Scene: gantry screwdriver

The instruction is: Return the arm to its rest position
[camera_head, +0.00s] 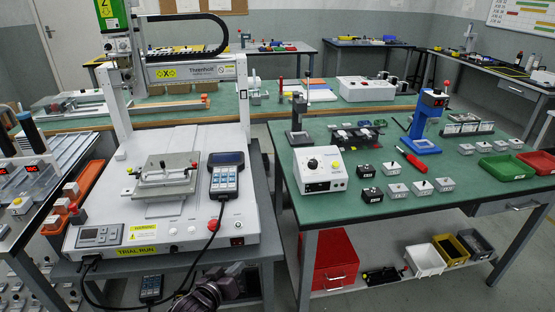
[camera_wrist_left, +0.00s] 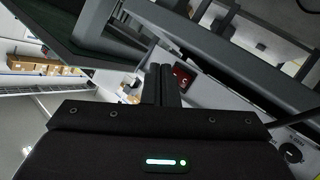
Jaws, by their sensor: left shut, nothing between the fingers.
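My left gripper (camera_head: 232,274) is at the bottom of the head view, in front of the gantry machine's (camera_head: 190,190) lower right front. It is apart from the things on the benches. In the left wrist view the two dark fingers (camera_wrist_left: 162,82) are together, with nothing between them. The gantry machine is white and has a teach pendant (camera_head: 225,180) on its deck and a plate fixture (camera_head: 165,178) to the pendant's left. My right gripper is in neither view.
A green-topped bench (camera_head: 400,233) stands to the right with a white control box (camera_head: 320,170), a red screwdriver (camera_head: 411,160) and several small blocks. A black cable (camera_head: 213,225) hangs from the pendant over the machine's front.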

